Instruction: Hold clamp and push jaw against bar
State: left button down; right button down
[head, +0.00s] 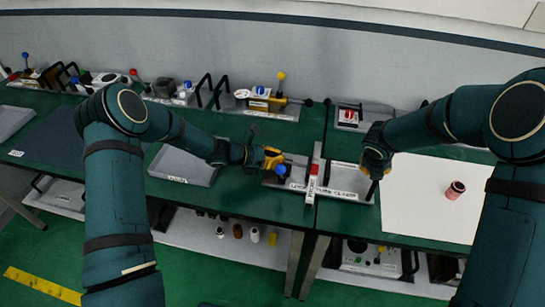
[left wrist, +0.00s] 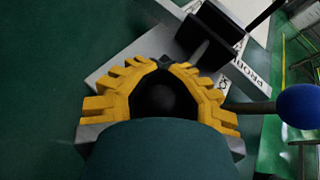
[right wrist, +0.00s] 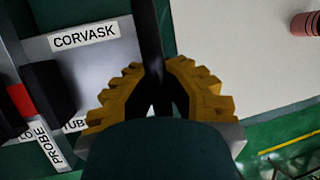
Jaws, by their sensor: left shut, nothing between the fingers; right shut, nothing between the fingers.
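A grey fixture plate with a CORVASK label (right wrist: 87,35) lies on the green bench, with the clamp parts on it. In the head view a pale bar (head: 319,150) with a red piece (head: 314,169) crosses the fixture. A black block, probably a jaw (left wrist: 208,35), shows in the left wrist view. A blue knob (left wrist: 298,103) on a dark rod is right of my left gripper (left wrist: 172,64). That gripper is shut and empty above the fixture's left end. My right gripper (right wrist: 156,68) is shut and empty at a black upright handle (right wrist: 150,30); contact is unclear.
A white sheet (head: 425,200) with a pink cylinder (head: 455,190) lies to the right. A grey tray (head: 183,166) is to the left. Several other fixtures with handles and knobs (head: 265,98) line the bench's back. A lower shelf (head: 225,240) holds small bottles.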

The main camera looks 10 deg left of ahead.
pick_arm(q)
jog(key=shift+d+r, duration=0.1)
jog(key=shift+d, duration=0.05)
jog(key=c, duration=0.6)
grip_release()
jog(key=shift+c, duration=0.2)
jog(key=v, duration=1.2)
jog(key=shift+o, duration=0.2)
jog(key=shift+w, duration=0.1)
